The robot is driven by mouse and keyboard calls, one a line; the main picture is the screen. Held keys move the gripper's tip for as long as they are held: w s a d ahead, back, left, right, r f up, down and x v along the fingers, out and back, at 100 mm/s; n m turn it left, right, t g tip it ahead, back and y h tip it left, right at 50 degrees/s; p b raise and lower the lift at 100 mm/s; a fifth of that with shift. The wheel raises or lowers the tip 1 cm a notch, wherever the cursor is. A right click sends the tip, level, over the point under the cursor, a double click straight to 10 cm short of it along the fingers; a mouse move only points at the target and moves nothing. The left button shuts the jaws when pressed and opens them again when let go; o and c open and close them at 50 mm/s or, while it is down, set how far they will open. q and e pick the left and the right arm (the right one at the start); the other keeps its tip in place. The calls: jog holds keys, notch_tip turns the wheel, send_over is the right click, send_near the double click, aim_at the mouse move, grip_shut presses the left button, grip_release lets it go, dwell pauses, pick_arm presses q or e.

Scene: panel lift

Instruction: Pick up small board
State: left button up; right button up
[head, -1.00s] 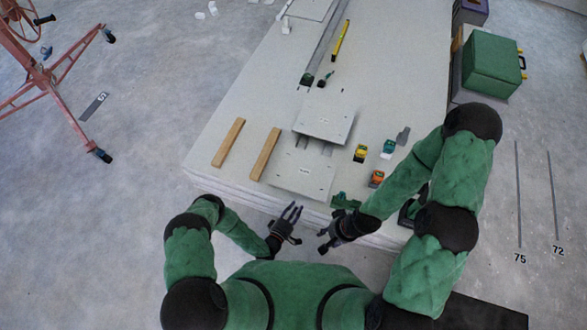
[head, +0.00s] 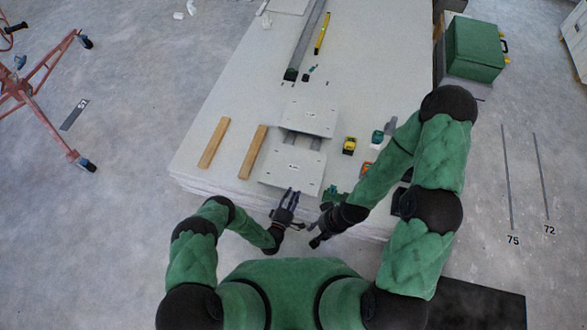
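Two small pale boards lie one behind the other across dark rails on the large worktop. The near small board (head: 293,168) is close to the front edge, and the far one (head: 308,112) is just behind it. Each has a tiny printed label and dark dots near its corners. My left gripper (head: 290,193) is open, its fingertips at the near board's front edge; I cannot tell whether they touch it. My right gripper (head: 318,224) is open and empty, lower and to the right, apart from the boards.
Two wooden strips (head: 214,143) lie left of the boards. A yellow-and-black block (head: 349,146) and other small items lie to the right. A yellow level (head: 322,34) lies farther back. A green case (head: 474,52) stands right of the white worktop (head: 217,100). A red wheeled frame (head: 42,100) stands left.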

aim_at(296, 188)
pick_arm(q)
jog(key=b+x, duration=0.1)
jog(key=x, duration=0.3)
jog(key=shift+f, duration=0.15)
jog(key=shift+a, duration=0.1)
grip_shut()
jog(key=shift+w, duration=0.1)
